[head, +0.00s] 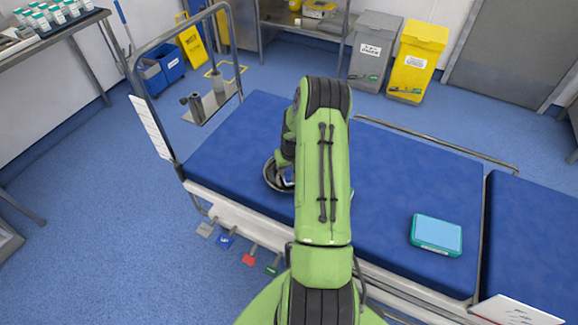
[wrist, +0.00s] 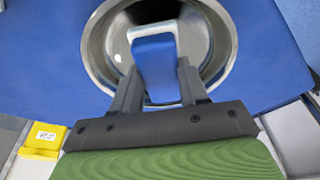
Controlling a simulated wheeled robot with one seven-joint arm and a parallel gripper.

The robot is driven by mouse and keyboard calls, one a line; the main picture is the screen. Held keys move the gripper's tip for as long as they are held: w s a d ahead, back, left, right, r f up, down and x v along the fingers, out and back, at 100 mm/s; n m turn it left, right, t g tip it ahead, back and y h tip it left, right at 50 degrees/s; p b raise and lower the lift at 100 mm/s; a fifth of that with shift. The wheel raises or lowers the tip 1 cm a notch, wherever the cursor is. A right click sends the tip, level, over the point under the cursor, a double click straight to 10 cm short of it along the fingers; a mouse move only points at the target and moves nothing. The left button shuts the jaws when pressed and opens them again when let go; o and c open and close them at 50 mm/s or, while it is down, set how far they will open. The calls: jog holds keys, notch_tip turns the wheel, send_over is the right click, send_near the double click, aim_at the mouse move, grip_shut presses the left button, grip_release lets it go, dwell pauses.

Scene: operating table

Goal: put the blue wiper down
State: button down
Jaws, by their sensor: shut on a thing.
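The blue wiper (wrist: 154,62) has a pale edge at its far end. In the wrist view my gripper (wrist: 158,84) is shut on it, one finger on each side. The wiper is over the opening of a round metal bowl (wrist: 98,42); I cannot tell whether it touches the bowl's bottom. In the head view the bowl (head: 268,178) sits on the blue operating table (head: 225,150), left of my arm.
A teal box with a light blue top (head: 437,233) lies on the table's right part. The pad between it and my arm is clear. A metal rail (head: 430,140) runs along the far side. A metal frame (head: 140,85) stands at the left end.

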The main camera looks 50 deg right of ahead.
aim_at(289, 170)
jog(key=c, duration=0.5)
grip_release()
jog(key=shift+r, duration=0.1)
jog(key=p+v, duration=0.1)
jog(key=v, duration=0.1)
jog(key=w+p+v, duration=0.1)
jog(key=p+v, duration=0.2)
jog(key=v, duration=0.2)
jog(key=shift+w+d+r+p, duration=0.15)
jog(key=shift+d+p, duration=0.15)
jog(key=shift+d, duration=0.05)
